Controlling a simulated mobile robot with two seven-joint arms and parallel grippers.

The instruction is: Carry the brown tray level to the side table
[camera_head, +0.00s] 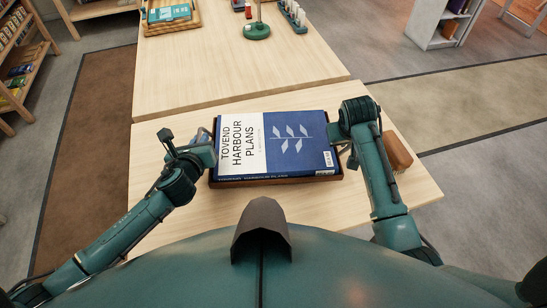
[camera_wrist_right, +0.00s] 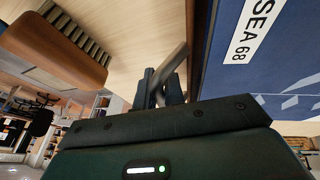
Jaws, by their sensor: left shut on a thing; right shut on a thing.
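The brown tray (camera_head: 280,181) is over the near part of the pale wooden table, with a large blue and white book (camera_head: 295,142) lying flat in it. The book hides most of the tray; it looks level. I cannot tell whether the tray touches the table. My left gripper (camera_head: 212,146) is shut on the tray's left side. My right gripper (camera_head: 341,143) is shut on the tray's right side; in the right wrist view its fingers (camera_wrist_right: 165,88) are at the tray's brown edge (camera_wrist_right: 201,40). I cannot tell which surface is the side table.
A brown brush (camera_head: 397,152) lies on the near table (camera_head: 320,205), close to my right gripper. A second table top (camera_head: 240,65) adjoins beyond a seam. Shelves stand far left.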

